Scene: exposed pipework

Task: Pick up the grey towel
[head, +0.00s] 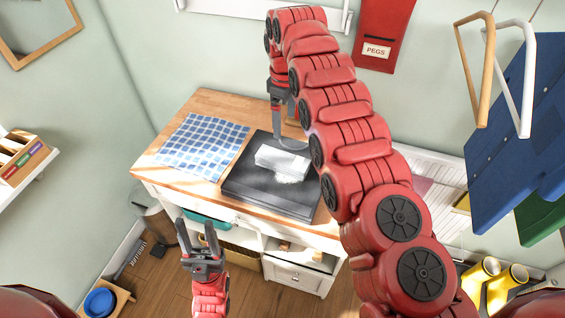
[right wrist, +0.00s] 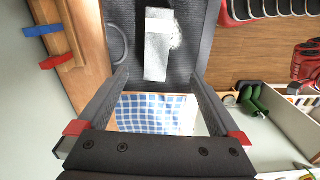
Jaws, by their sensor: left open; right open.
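A flat dark grey slab or cloth (head: 255,190) lies on the wooden tabletop. A pale grey-white, folded-looking thing (head: 282,160) lies on it. I cannot tell for certain which of them is the grey towel. In the right wrist view the pale piece (right wrist: 158,45) lies on the dark surface (right wrist: 185,65), just beyond the fingertips. My right gripper (right wrist: 158,78) is open and empty; in the head view it points down behind the pale piece, partly hidden by its arm. My left gripper (head: 197,226) is open and empty, in front of the table.
A blue-and-white checked cloth (head: 203,145) lies left of the dark slab on the wooden table (head: 160,150). Hangers (head: 475,65) and blue garments (head: 510,140) hang at the right. A red peg bag (head: 385,35) is on the back wall. A blue bowl (head: 100,301) stands low at left.

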